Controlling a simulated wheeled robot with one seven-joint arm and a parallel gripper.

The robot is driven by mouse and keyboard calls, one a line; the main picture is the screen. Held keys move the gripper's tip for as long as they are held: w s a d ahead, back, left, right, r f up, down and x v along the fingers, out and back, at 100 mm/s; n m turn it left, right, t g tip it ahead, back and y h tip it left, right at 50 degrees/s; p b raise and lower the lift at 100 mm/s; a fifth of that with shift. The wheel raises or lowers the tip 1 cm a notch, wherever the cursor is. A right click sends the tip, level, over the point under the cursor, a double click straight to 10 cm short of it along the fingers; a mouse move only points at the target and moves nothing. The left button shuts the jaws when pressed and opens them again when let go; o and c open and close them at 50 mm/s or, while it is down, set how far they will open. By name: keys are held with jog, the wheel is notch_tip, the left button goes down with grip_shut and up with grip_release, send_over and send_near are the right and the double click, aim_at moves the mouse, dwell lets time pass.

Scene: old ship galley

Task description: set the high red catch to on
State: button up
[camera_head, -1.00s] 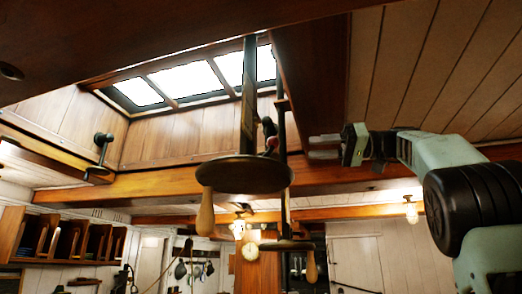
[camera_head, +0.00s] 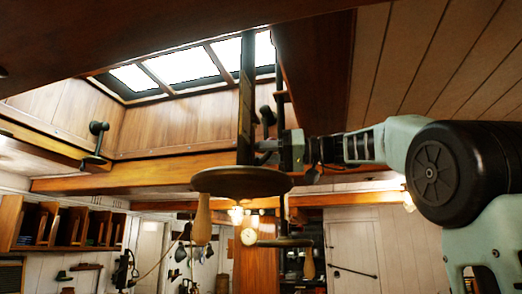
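My gripper (camera_head: 266,151) reaches in from the right, at the black upright post (camera_head: 246,95) that hangs below the skylight. Its fingers point left and lie beside or partly behind the post, just above the round wooden disc (camera_head: 240,182). A dark knobbed lever (camera_head: 267,117) sticks up directly above the fingers. No red part of the catch shows clearly now; the gripper covers the spot. I cannot tell whether the fingers are apart, closed, or touching the catch.
A wooden handle (camera_head: 201,220) hangs below the disc, and a second smaller disc (camera_head: 285,242) hangs lower behind it. Another dark knobbed fitting (camera_head: 97,140) is on the skylight frame at left. A ceiling beam (camera_head: 130,172) crosses behind.

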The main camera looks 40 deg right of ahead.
jog(key=shift+c, duration=0.4)
grip_shut()
jog(key=shift+w+d+f+m+t+b, duration=0.1)
jog(key=shift+f+m+t+b, duration=0.05)
jog(key=shift+m+b, duration=0.4)
jog(key=shift+w+d+f+m+t+b, duration=0.1)
jog(key=shift+m+t+b, duration=0.05)
jog(key=shift+m+b, duration=0.35)
jog(key=m+b, duration=0.2)
jog(key=m, duration=0.1)
jog(key=shift+w+d+f+m+b, duration=0.25)
jog(key=shift+d+b, duration=0.1)
jog(key=shift+b, duration=0.05)
jog(key=m+b, duration=0.1)
jog(key=m, duration=0.1)
jog(key=m+t, duration=0.1)
jog(key=m, duration=0.1)
jog(key=d+f+m+b, duration=0.1)
jog(key=shift+w+m+b, duration=0.3)
jog(key=shift+m, duration=0.1)
jog(key=shift+f, duration=0.1)
jog(key=shift+o, duration=0.4)
grip_release()
